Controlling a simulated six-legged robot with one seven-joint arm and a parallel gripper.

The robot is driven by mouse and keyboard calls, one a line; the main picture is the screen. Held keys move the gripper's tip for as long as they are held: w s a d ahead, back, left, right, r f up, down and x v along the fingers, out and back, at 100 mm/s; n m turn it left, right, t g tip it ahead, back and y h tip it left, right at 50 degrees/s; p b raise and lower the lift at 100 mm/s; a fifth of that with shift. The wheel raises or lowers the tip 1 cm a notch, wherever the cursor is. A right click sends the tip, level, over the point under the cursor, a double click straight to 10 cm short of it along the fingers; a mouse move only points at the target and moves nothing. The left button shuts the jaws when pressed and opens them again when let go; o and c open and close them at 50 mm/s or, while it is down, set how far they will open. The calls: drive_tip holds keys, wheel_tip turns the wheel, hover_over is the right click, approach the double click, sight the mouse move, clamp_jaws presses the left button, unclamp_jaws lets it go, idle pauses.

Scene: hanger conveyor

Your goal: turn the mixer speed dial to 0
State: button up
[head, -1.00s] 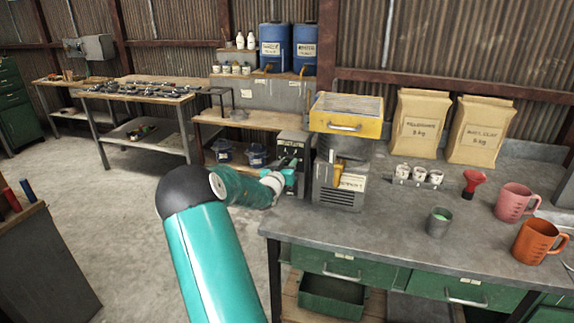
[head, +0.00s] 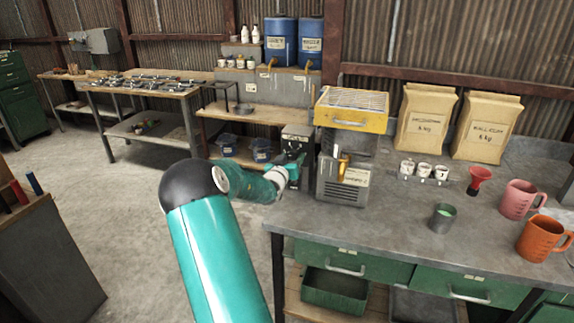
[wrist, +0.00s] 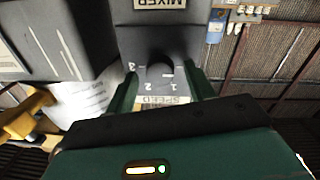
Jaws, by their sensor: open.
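The mixer (head: 297,132) is a dark grey box at the left end of the grey workbench. In the wrist view its MIXER label (wrist: 160,4) shows at the top edge. Its speed dial (wrist: 161,58) is a dark round knob above a SPEED label, with the marks 3, 2 and 1 around it. I cannot tell surely which mark the dial points to. My gripper (wrist: 164,76) is open, its green fingers on either side of the dial's near side; contact cannot be made out. In the head view my gripper (head: 293,171) is in front of the mixer and hides the dial.
A grey machine with a yellow top (head: 350,109) stands close on the mixer's right. Paper sacks (head: 426,118) stand behind.

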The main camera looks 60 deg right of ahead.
drive_tip(key=s+a, duration=0.1)
drive_tip(key=a, duration=1.2)
drive_tip(key=shift+s+a, duration=0.2)
